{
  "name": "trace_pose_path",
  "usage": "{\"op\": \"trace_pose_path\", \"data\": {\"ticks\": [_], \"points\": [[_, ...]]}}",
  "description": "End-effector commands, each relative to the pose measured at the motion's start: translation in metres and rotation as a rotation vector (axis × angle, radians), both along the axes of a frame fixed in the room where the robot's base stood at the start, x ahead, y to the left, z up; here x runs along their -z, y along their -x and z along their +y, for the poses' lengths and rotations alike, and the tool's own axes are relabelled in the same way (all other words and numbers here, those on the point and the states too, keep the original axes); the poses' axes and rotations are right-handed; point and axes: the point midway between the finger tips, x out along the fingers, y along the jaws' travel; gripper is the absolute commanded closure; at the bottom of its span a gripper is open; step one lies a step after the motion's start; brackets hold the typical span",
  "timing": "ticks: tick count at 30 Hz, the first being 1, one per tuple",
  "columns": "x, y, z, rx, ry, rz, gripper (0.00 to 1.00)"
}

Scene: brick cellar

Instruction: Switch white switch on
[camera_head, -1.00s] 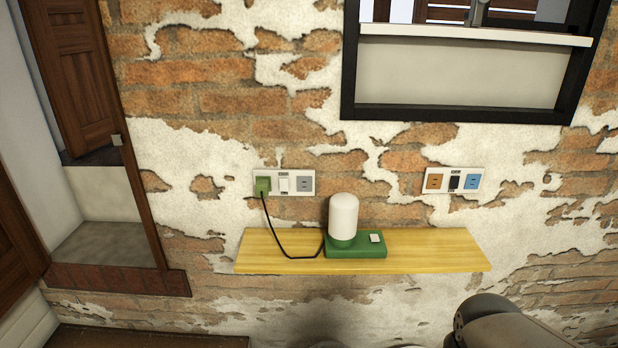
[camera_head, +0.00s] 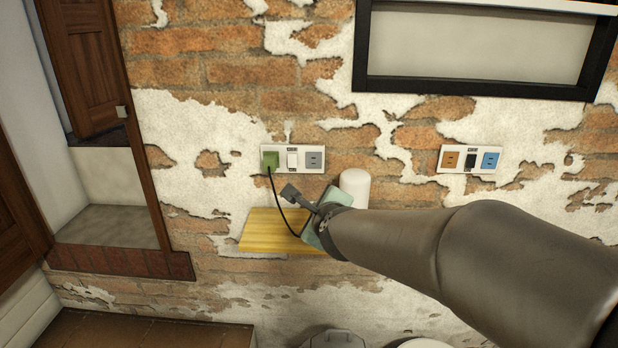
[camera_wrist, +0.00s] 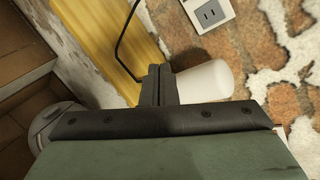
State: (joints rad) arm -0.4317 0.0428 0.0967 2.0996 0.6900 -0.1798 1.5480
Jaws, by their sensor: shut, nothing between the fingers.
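The white switch (camera_head: 292,159) sits in the left wall panel, between a green plug and a grey socket (camera_head: 314,159). Whether it is on or off is too small to tell. My gripper (camera_head: 289,192) is shut and empty, below the white switch and apart from the panel in the head view. In the wrist view my shut fingers (camera_wrist: 156,72) point toward the shelf and wall. A panel corner with a socket (camera_wrist: 208,14) shows at the top there, but the switch is out of frame.
A white lamp (camera_head: 355,187) stands beside my gripper and shows in the wrist view (camera_wrist: 208,82). A black cord (camera_head: 275,195) hangs from the green plug (camera_head: 270,159). A second panel (camera_head: 471,159) is farther right.

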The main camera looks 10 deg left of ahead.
Motion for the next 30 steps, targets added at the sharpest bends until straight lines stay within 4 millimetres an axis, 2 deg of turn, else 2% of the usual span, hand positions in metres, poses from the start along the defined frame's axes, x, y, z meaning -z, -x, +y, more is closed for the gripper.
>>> {"op": "trace_pose_path", "data": {"ticks": [1,4,9,12,16,26,30], "points": [[0.004,-0.01,0.021,0.074,-0.145,-0.004,1.0],[-0.004,-0.024,0.047,0.223,-0.433,-0.008,1.0],[-0.009,-0.034,0.072,0.395,-0.795,-0.008,1.0],[-0.01,-0.035,0.078,0.449,-0.912,-0.007,1.0],[-0.011,-0.036,0.081,0.478,-0.976,-0.008,1.0],[-0.012,-0.037,0.08,0.479,-0.978,-0.009,1.0],[-0.011,-0.048,0.082,0.479,-0.977,-0.009,1.0]]}}
